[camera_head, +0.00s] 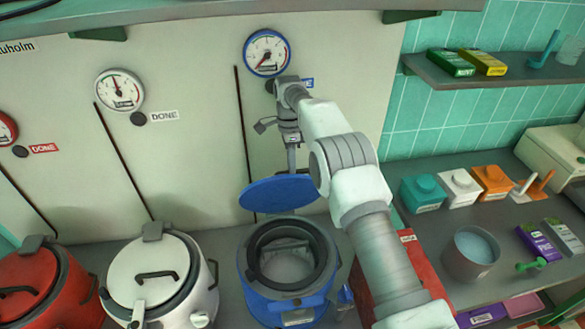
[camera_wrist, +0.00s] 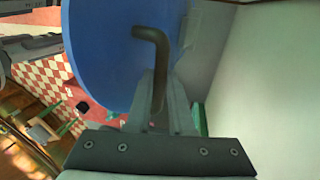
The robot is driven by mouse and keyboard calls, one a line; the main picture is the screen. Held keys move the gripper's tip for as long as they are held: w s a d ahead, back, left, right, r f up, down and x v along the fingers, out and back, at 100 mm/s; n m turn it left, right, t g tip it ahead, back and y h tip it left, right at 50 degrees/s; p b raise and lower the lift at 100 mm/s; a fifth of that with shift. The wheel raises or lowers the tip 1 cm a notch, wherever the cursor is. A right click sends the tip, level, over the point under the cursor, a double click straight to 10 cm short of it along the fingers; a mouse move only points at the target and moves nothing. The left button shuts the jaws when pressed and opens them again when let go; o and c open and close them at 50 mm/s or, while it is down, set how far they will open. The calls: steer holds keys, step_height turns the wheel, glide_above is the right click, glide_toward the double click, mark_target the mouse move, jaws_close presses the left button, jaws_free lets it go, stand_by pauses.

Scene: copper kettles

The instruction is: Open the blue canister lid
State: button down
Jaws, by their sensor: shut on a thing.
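The blue canister (camera_head: 262,299) stands on the counter at the bottom middle in the head view. Its top is uncovered, showing a dark ring and a pale inside. The blue lid (camera_head: 262,195) is above the canister's back edge, tilted up. My gripper (camera_head: 291,165) is at the lid's upper side. In the wrist view my gripper (camera_wrist: 157,105) is shut on the lid's dark bent handle (camera_wrist: 152,40), with the lid's blue face (camera_wrist: 100,50) behind it. Whether the lid is joined to the canister at the back is hidden.
A white canister (camera_head: 125,265) and a red canister (camera_head: 60,285) stand closed to the left. A wall panel with a blue-rimmed gauge (camera_head: 267,53) is close behind my gripper. A grey cup (camera_head: 470,253) and small boxes (camera_head: 492,180) are on the right counter.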

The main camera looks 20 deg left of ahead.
steer(key=shift+w+a+f, duration=0.1)
steer(key=shift+w+f, duration=0.25)
steer(key=shift+f, duration=0.05)
stand_by(0.5)
steer(key=c, duration=0.8)
jaws_free()
steer(key=shift+w+a+f, duration=0.1)
steer(key=shift+w, duration=0.05)
steer(key=shift+r+p, duration=0.2)
steer(key=shift+p, duration=0.1)
